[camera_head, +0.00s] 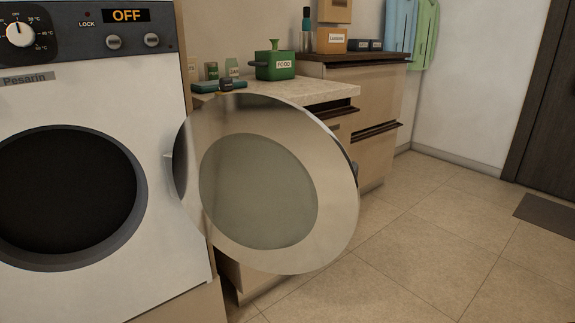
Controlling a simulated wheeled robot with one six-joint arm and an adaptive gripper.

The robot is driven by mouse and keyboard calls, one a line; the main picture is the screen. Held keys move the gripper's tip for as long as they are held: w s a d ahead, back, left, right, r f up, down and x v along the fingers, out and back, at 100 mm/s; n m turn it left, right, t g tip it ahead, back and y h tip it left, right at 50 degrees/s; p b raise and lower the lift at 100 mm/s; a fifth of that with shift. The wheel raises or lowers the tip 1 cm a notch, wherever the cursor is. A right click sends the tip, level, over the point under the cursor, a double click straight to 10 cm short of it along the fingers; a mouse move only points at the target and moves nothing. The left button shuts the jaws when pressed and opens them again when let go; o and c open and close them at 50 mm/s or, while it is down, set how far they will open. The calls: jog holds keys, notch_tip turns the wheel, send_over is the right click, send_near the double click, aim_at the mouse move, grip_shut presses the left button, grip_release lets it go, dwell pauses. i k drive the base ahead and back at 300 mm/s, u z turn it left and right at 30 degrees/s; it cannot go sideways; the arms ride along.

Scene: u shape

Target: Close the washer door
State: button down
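The white washer (150,95) stands at the left, with a dark round opening (65,195) in its front. Its panel display (126,15) reads OFF. The round washer door (335,190) is swung wide open to the right of the opening, hinged at the washer's right side. It has a broad pale rim and a grey-green glass centre (258,190). A small dark part shows at the door's right edge, perhaps the latch. My gripper is not in view.
A counter with drawers (375,150) stands behind the door, with a green FOOD box (275,65) on it. The tiled floor (430,240) at the right is clear. A dark mat (548,213) lies by the brown door (545,110).

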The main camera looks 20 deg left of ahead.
aim_at(264, 178)
jog(key=i, duration=2.6)
jog(key=u, duration=3.35)
jog(key=k, duration=1)
jog(key=u, duration=0.45)
